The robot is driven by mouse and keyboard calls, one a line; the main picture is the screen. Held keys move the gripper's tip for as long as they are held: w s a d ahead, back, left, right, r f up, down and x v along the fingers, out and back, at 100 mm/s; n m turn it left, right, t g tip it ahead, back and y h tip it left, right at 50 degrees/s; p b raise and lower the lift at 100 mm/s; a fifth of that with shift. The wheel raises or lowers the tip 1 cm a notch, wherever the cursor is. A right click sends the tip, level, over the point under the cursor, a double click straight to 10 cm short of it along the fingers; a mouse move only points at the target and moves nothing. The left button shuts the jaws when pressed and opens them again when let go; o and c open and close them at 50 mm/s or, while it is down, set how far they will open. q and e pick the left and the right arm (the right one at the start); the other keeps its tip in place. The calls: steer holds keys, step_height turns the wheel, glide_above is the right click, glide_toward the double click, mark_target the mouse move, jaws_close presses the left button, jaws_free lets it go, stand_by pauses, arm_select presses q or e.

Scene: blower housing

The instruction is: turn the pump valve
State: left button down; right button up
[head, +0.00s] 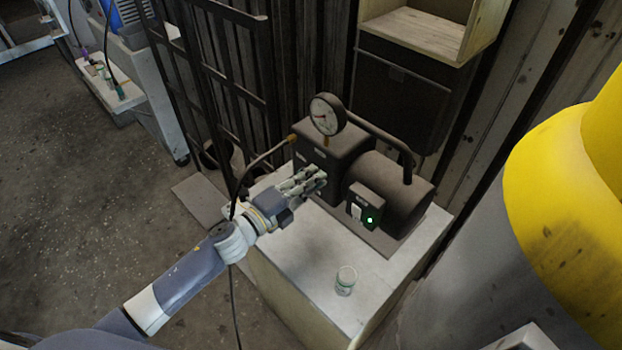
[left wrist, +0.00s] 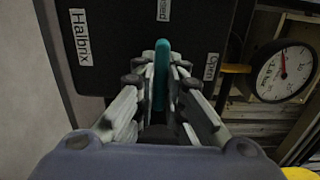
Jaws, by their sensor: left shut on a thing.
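The dark pump (head: 345,150) stands on a pale block (head: 310,262), with a round gauge (head: 327,115) on top. My left gripper (head: 318,178) reaches the pump's front face from the left. In the left wrist view my left gripper (left wrist: 160,85) is shut on the teal valve handle (left wrist: 161,62), which stands between its fingers. The handle's tip points up toward a partly cut-off label ending in "sed" (left wrist: 163,10). An "Open" label (left wrist: 211,66) is to its right. The gripper hides the handle in the head view. My right gripper is not in view.
A small jar (head: 346,280) stands on the block's front part. A switch box with a green light (head: 365,210) is on the pump's motor. A black hose (head: 262,158) runs from the pump's left side. A yellow-topped drum (head: 565,170) stands at the right.

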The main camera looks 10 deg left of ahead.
arm_select(q)
steer(key=c, duration=1.7)
jaws_free()
steer(key=shift+o, duration=0.2)
steer(key=v, duration=1.2)
